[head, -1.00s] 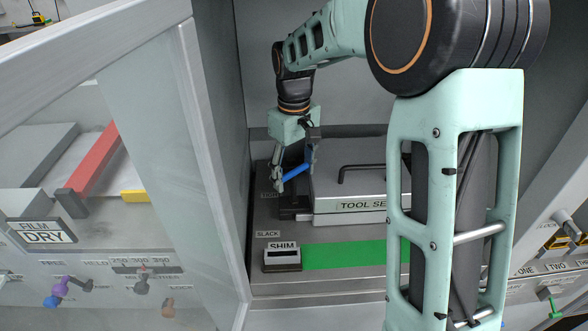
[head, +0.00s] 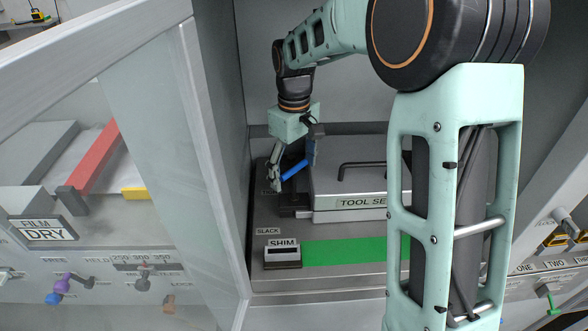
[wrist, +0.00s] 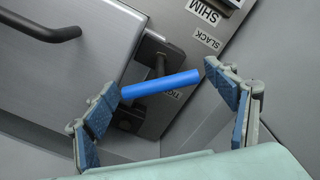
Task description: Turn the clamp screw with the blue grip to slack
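The blue grip (wrist: 160,84) is a bar on the dark clamp (wrist: 155,50) beside the grey tool box. In the wrist view it lies between the fingers of my gripper (wrist: 159,80), one end near each finger. The fingers are spread wide. I cannot tell whether either finger touches the bar. In the head view, my gripper (head: 288,172) is low at the box's left end, with the blue grip (head: 296,169) beside the fingers. The SLACK label (wrist: 206,39) is clear in the wrist view; another label by the grip is partly covered.
The tool box (head: 350,203) with a dark handle (head: 365,166) stands right of the clamp. A SHIM block (head: 283,255) and a green strip (head: 345,252) lie in front. The cabinet's pale side panel (head: 215,160) is close on the left.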

